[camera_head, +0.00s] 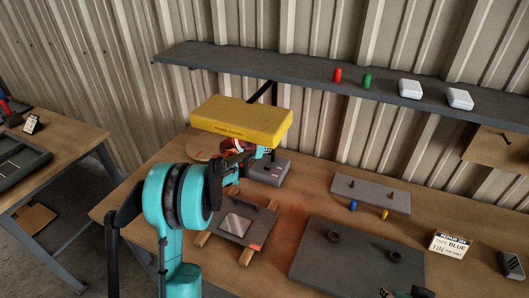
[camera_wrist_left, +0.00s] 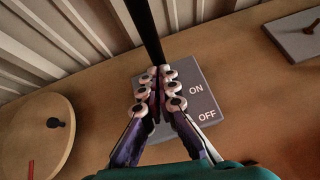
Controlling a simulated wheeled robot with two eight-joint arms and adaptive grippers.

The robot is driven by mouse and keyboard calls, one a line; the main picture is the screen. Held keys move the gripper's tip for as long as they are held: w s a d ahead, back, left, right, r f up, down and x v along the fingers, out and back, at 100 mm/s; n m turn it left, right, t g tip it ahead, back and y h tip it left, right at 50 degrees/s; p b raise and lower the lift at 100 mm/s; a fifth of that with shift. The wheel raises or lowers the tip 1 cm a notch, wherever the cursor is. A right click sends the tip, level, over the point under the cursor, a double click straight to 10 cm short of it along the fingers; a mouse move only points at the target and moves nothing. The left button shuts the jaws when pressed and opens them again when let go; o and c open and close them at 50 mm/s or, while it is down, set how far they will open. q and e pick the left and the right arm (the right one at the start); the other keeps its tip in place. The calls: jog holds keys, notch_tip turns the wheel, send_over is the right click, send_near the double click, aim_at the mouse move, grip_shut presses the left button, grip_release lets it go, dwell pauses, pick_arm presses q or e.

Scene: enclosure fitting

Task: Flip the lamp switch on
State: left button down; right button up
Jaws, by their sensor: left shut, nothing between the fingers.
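The grey switch box (camera_head: 268,170) sits on the bench below the yellow lamp head (camera_head: 241,119). In the left wrist view the switch box (camera_wrist_left: 203,82) shows the words ON and OFF, with ON nearer the wall. My left gripper (camera_head: 247,160) is shut and empty, and its fingers (camera_wrist_left: 157,88) are over the left part of the box. They hide the switch lever, and I cannot tell whether they touch it. Dark parts at the bottom edge of the head view may be my right gripper (camera_head: 404,293), mostly cut off.
A black post (camera_wrist_left: 143,25) rises just behind the switch box. A round wooden board (camera_wrist_left: 38,137) lies to its left. A dark plate with a window (camera_head: 236,223) and a larger grey panel (camera_head: 345,262) lie in front. A shelf (camera_head: 285,72) runs along the wall.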

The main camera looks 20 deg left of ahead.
pick_arm(q)
jog(key=shift+w, duration=0.45)
jog(key=shift+w, duration=0.1)
jog(key=v, duration=0.7)
jog(key=shift+s, duration=0.3)
dwell(0.5)
